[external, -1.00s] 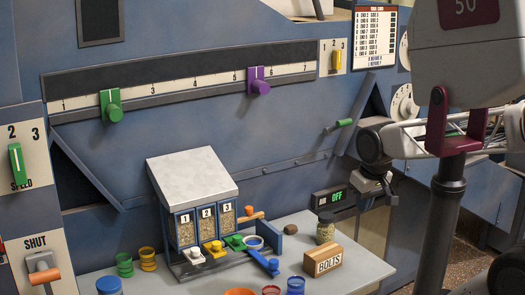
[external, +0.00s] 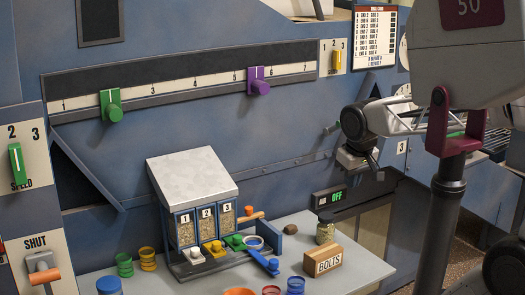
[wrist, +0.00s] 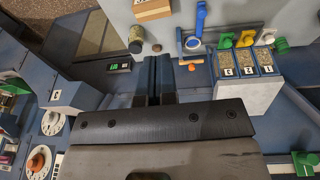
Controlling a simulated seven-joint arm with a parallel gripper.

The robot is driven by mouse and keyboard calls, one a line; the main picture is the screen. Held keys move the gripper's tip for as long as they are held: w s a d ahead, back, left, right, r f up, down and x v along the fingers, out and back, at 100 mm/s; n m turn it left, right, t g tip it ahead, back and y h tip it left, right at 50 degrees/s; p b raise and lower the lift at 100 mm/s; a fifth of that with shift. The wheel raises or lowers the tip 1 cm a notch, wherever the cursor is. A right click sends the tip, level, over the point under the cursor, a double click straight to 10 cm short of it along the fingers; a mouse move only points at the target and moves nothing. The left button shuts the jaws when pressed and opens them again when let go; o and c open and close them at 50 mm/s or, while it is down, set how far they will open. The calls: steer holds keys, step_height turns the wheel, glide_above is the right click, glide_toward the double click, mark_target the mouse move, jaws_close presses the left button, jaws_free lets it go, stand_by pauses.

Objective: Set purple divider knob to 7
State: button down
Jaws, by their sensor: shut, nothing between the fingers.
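The purple divider knob (external: 259,86) sits on the long numbered slider scale (external: 190,84) on the blue wall. It stands between the 5 and the 6, to the left of the 7. A green knob (external: 111,108) sits on the same scale between 1 and 3; a green knob also shows at the lower right of the wrist view (wrist: 303,162). My gripper (external: 374,168) is below and right of the scale, apart from the purple knob. In the wrist view its dark fingers (wrist: 159,82) are together and empty. I cannot make out the purple knob in the wrist view.
A hopper box with a white lid (external: 192,173) and several numbered bins stands on the table (external: 115,272). A wooden BOLTS block (external: 323,260) and a jar (external: 325,229) are at the table's right. A small yellow switch (external: 336,60) is right of the scale.

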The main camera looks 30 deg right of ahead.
mark_target(253, 84)
steer(key=w+a+r+h, duration=0.1)
steer(key=w+a+r, duration=0.2)
steer(key=w+r, duration=0.5)
steer(key=w+a+r+t+h, duration=0.1)
steer(key=w+r, duration=0.6)
steer(key=w, duration=1.4)
steer(key=w+a+r+h, duration=0.2)
steer(key=w+a+r, duration=0.3)
steer(key=w, duration=0.9)
step_height(253, 84, up, 4)
steer(key=shift+w+a+f+m+h, duration=0.2)
steer(key=shift+a+m+h, duration=0.1)
steer(key=shift+a+m, duration=0.1)
steer(key=shift+d, duration=0.1)
steer(key=shift+s+d+r+x, duration=0.15)
steer(key=shift+d+x, duration=0.3)
steer(key=shift+x, duration=1.6)
steer(key=shift+s+d+r+x, duration=0.1)
steer(key=shift+d+r+x, duration=0.25)
steer(key=shift+x, duration=1.75)
steer(key=shift+s+d+r+x, duration=0.1)
steer(key=shift+d+x, duration=0.5)
steer(key=shift+x, duration=1.45)
steer(key=shift+d, duration=0.1)
steer(key=d, duration=2.1)
steer(key=shift+d, duration=0.2)
